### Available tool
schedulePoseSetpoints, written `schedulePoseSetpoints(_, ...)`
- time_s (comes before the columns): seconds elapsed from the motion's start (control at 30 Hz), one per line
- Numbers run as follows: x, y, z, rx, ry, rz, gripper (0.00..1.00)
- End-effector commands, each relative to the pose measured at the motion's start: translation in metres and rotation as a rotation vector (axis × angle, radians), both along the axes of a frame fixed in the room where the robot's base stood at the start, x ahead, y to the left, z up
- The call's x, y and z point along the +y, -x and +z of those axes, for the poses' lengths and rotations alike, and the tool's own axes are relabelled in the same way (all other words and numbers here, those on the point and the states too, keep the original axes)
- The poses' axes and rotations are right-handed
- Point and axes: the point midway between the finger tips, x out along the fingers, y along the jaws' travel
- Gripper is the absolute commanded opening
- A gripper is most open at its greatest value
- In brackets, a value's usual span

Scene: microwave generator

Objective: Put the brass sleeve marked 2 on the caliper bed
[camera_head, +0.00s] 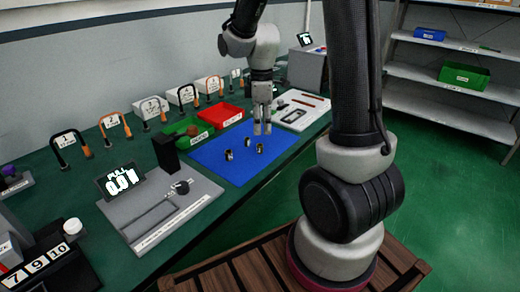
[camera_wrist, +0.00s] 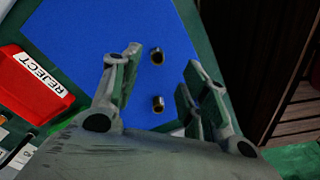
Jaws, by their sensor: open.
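Three small brass-and-dark sleeves stand on the blue mat (camera_head: 218,168): a left one (camera_head: 229,155), a back one (camera_head: 248,141) and a right one (camera_head: 260,148). No number on them is readable. My gripper (camera_head: 262,130) hangs over the mat, just behind the right sleeve. In the wrist view my open gripper (camera_wrist: 162,72) has two sleeves between or below its fingers, an upper one (camera_wrist: 157,55) and a lower one (camera_wrist: 158,104); it holds nothing. A grey bench device (camera_head: 185,205) with a rail, knob and digital display stands left of the mat; I cannot tell whether it is the caliper bed.
A green bin (camera_head: 180,130) and a red bin (camera_head: 220,115), labelled REJECT in the wrist view (camera_wrist: 32,82), stand behind the mat. A white tray (camera_head: 302,110) with tools lies right of my gripper. Numbered stands with hooped handles line the wall. The mat's front is clear.

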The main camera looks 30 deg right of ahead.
Motion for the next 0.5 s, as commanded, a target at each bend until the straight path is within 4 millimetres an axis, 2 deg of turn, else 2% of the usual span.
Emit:
schedulePoseSetpoints(0.1,0.000,-0.004,0.000,-0.016,-0.001,0.124,0.44)
schedulePoseSetpoints(0.23,0.000,-0.004,-0.007,-0.017,-0.002,0.182,0.44)
schedulePoseSetpoints(0.5,0.003,-0.003,-0.041,-0.015,-0.003,0.184,0.44)
